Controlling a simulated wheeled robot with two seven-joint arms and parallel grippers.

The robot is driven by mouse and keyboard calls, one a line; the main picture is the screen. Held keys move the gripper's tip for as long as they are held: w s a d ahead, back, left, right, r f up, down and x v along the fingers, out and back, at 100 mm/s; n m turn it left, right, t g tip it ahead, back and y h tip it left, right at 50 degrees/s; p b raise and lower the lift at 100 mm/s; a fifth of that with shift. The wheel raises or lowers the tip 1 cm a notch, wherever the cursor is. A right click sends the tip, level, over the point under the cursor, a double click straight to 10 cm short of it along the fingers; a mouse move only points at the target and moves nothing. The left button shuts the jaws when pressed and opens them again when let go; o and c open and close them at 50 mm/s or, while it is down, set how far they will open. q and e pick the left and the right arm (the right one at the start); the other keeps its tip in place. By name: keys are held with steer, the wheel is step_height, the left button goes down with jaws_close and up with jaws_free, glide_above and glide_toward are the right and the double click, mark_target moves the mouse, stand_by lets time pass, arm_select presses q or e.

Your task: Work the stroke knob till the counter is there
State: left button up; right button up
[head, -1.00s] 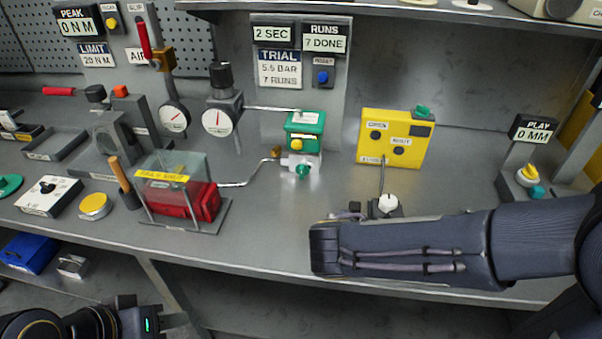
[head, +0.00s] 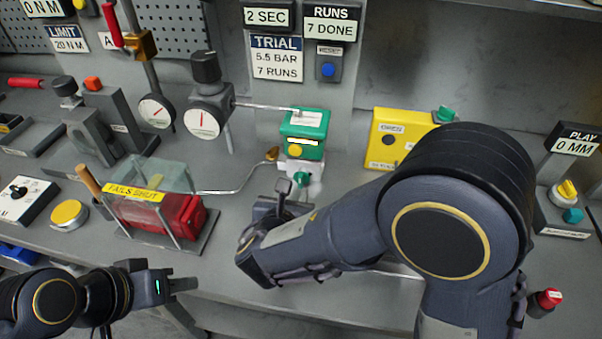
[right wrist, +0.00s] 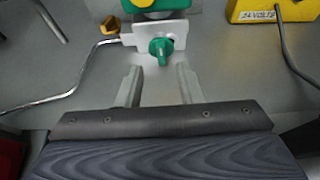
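A green knob (head: 301,178) sits on the pale block under the green actuator box (head: 304,133). In the right wrist view the knob (right wrist: 161,48) is just beyond my fingertips, between their lines. My right gripper (right wrist: 159,82) is open and empty, its fingers apart and not touching the knob; in the head view my arm partly hides it. The RUNS counter (head: 330,23) reads 7 DONE. The TRIAL card (head: 276,58) reads 5.5 BAR, 7 RUNS. My left gripper (head: 184,284) hangs at the bench's front left; its finger gap is unclear.
A blue reset button (head: 327,70) is below the counter. A red part under a clear guard (head: 172,178) stands left of the actuator. A bent pipe (right wrist: 72,98) runs left of the knob. The yellow box (head: 392,128) stands to the right, partly behind my right arm.

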mark_target(300, 180)
steer(key=x, duration=0.6)
steer(key=shift+w+d+f, duration=0.15)
steer(key=shift+w+f, duration=0.05)
steer(key=shift+w, duration=0.1)
jaws_close()
